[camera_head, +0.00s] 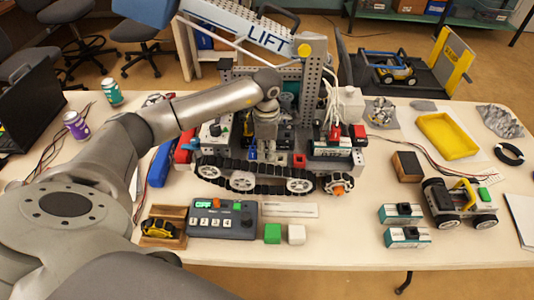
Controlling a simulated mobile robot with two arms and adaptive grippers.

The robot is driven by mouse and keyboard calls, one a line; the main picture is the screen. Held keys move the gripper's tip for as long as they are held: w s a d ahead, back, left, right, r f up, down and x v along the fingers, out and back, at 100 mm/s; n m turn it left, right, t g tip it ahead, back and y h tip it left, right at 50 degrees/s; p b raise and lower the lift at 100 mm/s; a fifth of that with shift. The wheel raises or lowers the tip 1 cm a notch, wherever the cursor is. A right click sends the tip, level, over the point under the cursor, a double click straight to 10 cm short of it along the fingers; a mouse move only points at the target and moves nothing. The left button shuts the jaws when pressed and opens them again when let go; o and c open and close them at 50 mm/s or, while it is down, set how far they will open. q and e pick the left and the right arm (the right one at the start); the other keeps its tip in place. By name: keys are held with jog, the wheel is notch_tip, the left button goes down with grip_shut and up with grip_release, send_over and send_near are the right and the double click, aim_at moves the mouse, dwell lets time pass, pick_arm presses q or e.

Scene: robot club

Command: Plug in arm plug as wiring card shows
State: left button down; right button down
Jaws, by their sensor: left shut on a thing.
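The tracked robot (243,182) stands on the table with its tracks, metal posts and a lift arm (262,38) marked "LIFT". My left gripper (263,143) points down into the middle of the robot's body, just behind the near track. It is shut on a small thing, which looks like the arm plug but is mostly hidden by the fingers. Small blue and red parts show around the fingertips. I cannot tell whether the plug touches a socket. A white labelled strip (290,210) lies in front of the robot; its print is unreadable, so I cannot tell if it is the wiring card. My right gripper is not in view.
A grey control box (225,222) with numbered buttons, a wooden tray (163,213), and green (272,233) and white (296,234) blocks lie in front. A small wheeled car (459,203), boxed modules (408,237) and a yellow tray (447,136) are at right. Cans (76,125) stand at left.

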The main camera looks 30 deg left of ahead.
aim_at(267, 148)
pick_arm(q)
jog(key=shift+r, duration=0.1)
jog(key=shift+r+p, duration=1.15)
jog(key=shift+r, duration=0.8)
jog(key=c, duration=2.1)
grip_release()
grip_shut()
jog(key=shift+w, duration=0.1)
